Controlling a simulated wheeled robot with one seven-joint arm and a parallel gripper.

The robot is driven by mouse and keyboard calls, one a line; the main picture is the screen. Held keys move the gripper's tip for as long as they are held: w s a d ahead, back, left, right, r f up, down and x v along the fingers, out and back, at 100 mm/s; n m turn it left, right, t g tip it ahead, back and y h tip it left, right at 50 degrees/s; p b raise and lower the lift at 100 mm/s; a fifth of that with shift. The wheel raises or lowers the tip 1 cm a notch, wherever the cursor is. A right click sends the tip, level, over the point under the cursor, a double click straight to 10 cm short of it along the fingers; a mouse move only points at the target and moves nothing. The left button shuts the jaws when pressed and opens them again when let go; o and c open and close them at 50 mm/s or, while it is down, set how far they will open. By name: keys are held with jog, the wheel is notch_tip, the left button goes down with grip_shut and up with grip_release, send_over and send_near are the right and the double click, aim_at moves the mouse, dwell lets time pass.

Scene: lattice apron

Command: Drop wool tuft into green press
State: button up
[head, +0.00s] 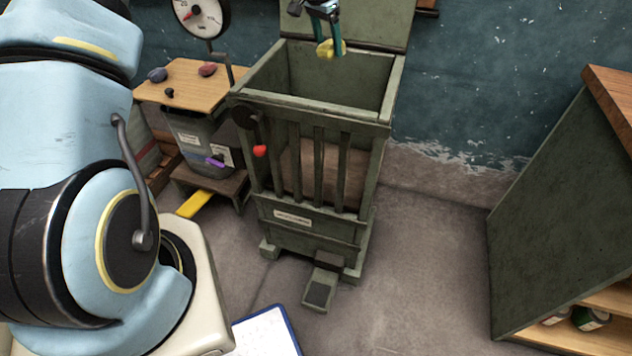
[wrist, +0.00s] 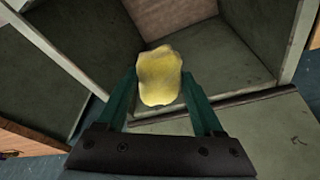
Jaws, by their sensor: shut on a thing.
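The wool tuft (head: 331,48) is a small pale yellow lump, and it also shows in the wrist view (wrist: 159,77). My gripper (head: 324,42) is shut on it, with one teal finger on each side. The green press (head: 320,215) is a tall box with an open top, slatted front and raised lid (head: 362,22). In the head view the tuft appears at the back of the press opening, in front of the lid. In the wrist view the open inside of the press (wrist: 215,50) lies behind the tuft. The exact height of the tuft above the rim is hard to tell.
A dial scale (head: 201,16) and a wooden table (head: 185,82) with several small stones stand left of the press. A crank with a red knob (head: 260,151) sticks out at its front left. A green shelf unit (head: 560,200) stands at the right. The floor between is clear.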

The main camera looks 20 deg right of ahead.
notch_tip(320, 180, down, 6)
jog(key=b, duration=0.3)
jog(key=shift+r, duration=0.25)
jog(key=o, duration=1.3)
jog(key=shift+o, duration=0.2)
jog(key=b+v, duration=0.2)
jog(key=v, duration=0.9)
jog(key=shift+b, duration=0.4)
jog(key=shift+a+f, duration=0.1)
